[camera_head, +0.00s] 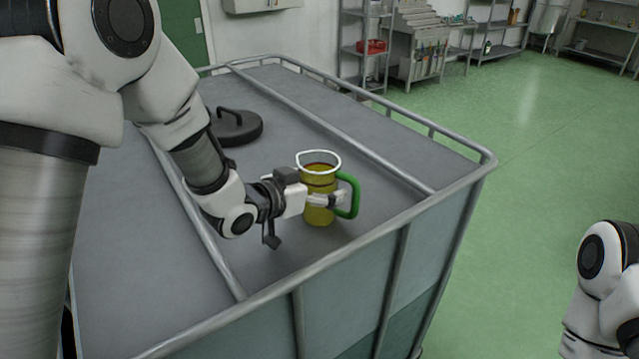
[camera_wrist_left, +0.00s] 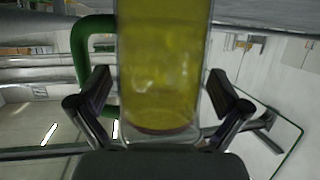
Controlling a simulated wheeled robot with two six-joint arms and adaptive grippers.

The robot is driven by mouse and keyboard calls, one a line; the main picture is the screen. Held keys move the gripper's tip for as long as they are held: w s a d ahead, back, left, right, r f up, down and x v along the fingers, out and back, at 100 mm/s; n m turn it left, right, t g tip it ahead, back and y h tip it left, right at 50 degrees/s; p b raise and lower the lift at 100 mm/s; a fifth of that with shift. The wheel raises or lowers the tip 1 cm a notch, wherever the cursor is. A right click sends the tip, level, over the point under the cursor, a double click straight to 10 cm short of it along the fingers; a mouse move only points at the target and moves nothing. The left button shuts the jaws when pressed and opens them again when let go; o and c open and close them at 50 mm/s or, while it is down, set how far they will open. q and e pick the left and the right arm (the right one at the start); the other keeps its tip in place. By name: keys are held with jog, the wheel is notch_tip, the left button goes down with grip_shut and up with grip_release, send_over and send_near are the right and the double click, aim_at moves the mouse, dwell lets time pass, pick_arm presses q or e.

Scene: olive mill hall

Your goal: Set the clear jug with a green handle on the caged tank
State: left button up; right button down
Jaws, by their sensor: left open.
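The clear jug with a green handle (camera_head: 320,208) holds yellow-green liquid and stands upright on the grey top of the caged tank (camera_head: 390,228), near its front rail. Its handle points right in the head view. My left gripper (camera_head: 325,200) is open, with its fingers around the jug's body. In the left wrist view the jug (camera_wrist_left: 165,75) fills the middle between the spread fingers, with gaps on both sides.
A black lid with a handle (camera_head: 236,127) sits on the tank top behind the jug. Metal rails (camera_head: 330,125) cross and border the top. Shelves with a red item (camera_head: 372,46) stand at the back. The green floor to the right is clear.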

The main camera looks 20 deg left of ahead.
pick_arm(q)
jog(key=shift+r, duration=0.2)
jog(key=shift+s+a, duration=0.15)
jog(key=shift+s, duration=0.1)
jog(key=b+v, duration=0.3)
jog(key=v, duration=0.8)
jog(key=shift+s, duration=0.15)
jog(key=shift+r, duration=0.1)
